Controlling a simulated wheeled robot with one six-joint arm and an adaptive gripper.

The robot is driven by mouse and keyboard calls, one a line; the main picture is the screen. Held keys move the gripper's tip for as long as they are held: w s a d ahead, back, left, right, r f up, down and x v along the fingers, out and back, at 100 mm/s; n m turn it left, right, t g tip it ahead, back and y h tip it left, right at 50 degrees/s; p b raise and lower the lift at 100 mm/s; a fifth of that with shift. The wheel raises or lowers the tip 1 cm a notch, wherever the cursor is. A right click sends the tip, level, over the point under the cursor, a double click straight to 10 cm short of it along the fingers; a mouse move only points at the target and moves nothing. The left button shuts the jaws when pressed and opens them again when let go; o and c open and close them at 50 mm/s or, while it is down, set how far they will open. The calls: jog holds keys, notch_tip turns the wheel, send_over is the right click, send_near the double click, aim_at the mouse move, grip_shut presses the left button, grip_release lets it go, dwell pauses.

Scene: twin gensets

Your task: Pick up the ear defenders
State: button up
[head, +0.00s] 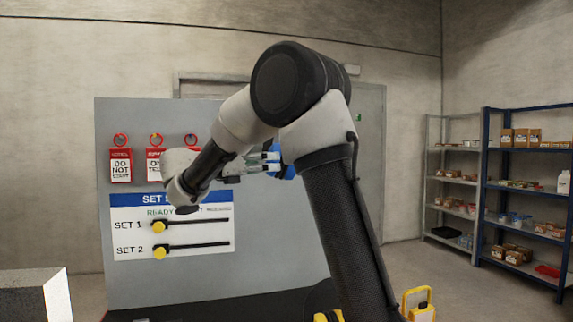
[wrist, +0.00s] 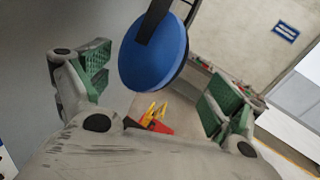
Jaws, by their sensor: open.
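The ear defenders show in the wrist view as a round blue ear cup (wrist: 155,58) with a black band running up out of the frame. The rest of them is out of that view. In the head view a patch of their blue (head: 285,168) shows at the gripper's tip, partly hidden by my arm. My gripper (wrist: 158,86) is open, with one green-padded finger on either side of the cup's lower part. I see a gap on both sides. In the head view the gripper (head: 264,160) is mostly hidden behind my arm.
A grey board (head: 125,280) carries red tags (head: 120,166) on hooks and a white set panel (head: 170,240) with yellow-knobbed bars. Shelves (head: 522,190) with boxes stand at the right. A yellow object (head: 418,302) is low by my arm. Floor towards the shelves is clear.

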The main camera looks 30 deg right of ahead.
aim_at(282, 163)
jog(key=d, duration=0.6)
jog(key=shift+w+d+f, duration=0.1)
jog(key=shift+w+f, duration=0.05)
jog(key=c, duration=0.8)
jog(key=shift+r, duration=0.45)
jog(key=r, duration=0.2)
jog(key=shift+s+r, duration=0.25)
jog(key=shift+r, duration=0.15)
jog(key=s+a, duration=0.2)
jog(key=s, duration=0.6)
jog(key=s+a, duration=0.3)
jog(key=s, duration=0.5)
jog(key=shift+s, duration=0.4)
